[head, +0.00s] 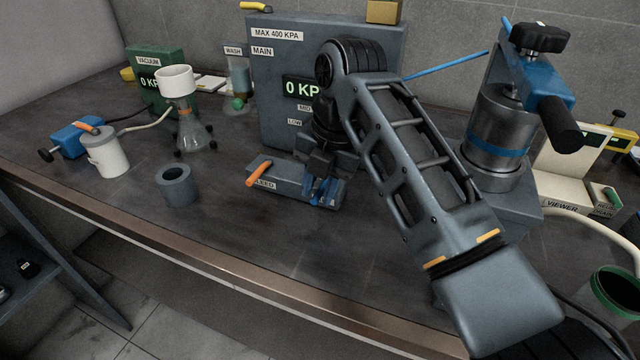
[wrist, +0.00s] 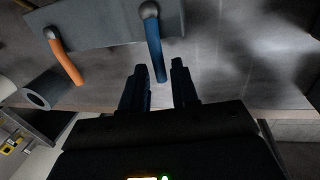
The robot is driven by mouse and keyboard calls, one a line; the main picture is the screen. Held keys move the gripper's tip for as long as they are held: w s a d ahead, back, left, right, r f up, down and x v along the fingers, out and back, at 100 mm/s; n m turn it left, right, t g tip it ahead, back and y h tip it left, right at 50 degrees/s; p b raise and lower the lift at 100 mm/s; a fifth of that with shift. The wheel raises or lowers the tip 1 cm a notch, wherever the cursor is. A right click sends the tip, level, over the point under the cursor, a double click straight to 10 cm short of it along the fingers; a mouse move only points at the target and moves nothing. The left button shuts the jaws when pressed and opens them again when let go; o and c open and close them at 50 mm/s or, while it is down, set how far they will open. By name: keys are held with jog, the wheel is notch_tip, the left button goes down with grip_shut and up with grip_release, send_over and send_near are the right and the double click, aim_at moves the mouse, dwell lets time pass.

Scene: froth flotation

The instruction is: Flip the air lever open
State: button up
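A grey valve block (head: 290,184) lies on the bench in front of the large grey pressure panel. It carries an orange lever (head: 258,173), by a label that appears to read BLEED, and a blue lever (wrist: 154,45). Any label for the blue lever is hidden by my gripper (head: 322,190), so I cannot confirm that it is the air lever. In the wrist view my gripper (wrist: 160,68) is open, its dark fingers pointing at the block. The blue lever's free end appears between the fingertips, with narrow gaps on both sides. The orange lever (wrist: 67,55) is left of the fingers.
The pressure panel (head: 268,75) behind reads 0 KP, partly covered by my arm. A grey ring (head: 176,186) stands left of the block. Further left are a white canister (head: 104,152) and a flask (head: 192,130). A metal cylinder press (head: 500,135) stands right.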

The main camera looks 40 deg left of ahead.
grip_shut()
dwell(0.5)
